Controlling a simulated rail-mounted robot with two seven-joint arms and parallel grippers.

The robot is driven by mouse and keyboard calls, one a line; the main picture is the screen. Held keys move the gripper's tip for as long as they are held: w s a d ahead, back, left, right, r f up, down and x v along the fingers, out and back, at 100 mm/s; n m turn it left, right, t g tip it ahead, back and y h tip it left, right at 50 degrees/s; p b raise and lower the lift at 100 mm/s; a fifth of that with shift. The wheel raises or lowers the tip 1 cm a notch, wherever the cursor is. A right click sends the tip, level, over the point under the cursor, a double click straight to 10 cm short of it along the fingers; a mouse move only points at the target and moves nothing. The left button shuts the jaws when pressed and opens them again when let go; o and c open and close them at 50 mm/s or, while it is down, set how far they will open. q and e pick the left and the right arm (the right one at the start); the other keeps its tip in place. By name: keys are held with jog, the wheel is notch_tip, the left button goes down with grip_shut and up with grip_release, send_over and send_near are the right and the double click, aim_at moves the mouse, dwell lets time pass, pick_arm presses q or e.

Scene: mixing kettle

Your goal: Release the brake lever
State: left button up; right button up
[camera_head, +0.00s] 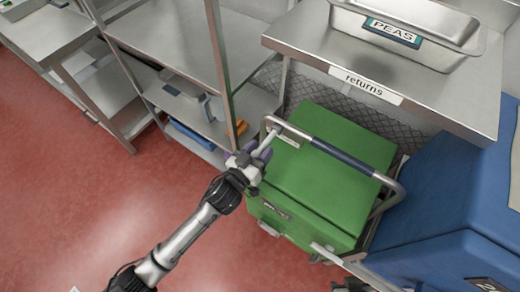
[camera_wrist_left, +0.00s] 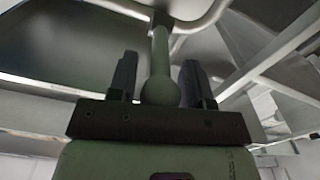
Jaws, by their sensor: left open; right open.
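The brake lever (camera_head: 265,143) is a pale rod at the left end of the cart's push handle (camera_head: 335,152). In the left wrist view the lever (camera_wrist_left: 160,60) hangs down and ends in a round knob (camera_wrist_left: 160,91). My left gripper (camera_head: 256,152) is at the lever's lower end. Its two dark fingers stand apart on either side of the rod and knob, with visible gaps. My right gripper (camera_head: 349,285) is mostly cut off at the bottom edge, apart from the lever.
A green lidded box (camera_head: 325,175) sits on the cart under the push handle. A steel table with a "returns" label (camera_head: 365,86) and a PEAS tray (camera_head: 440,50) stands behind. Blue bins (camera_head: 440,235) are at the right. Steel shelving (camera_head: 165,45) stands left; red floor (camera_head: 70,190) is clear.

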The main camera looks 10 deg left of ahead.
pick_arm(q)
jog(key=shift+w, duration=0.1)
grip_shut()
dwell(0.4)
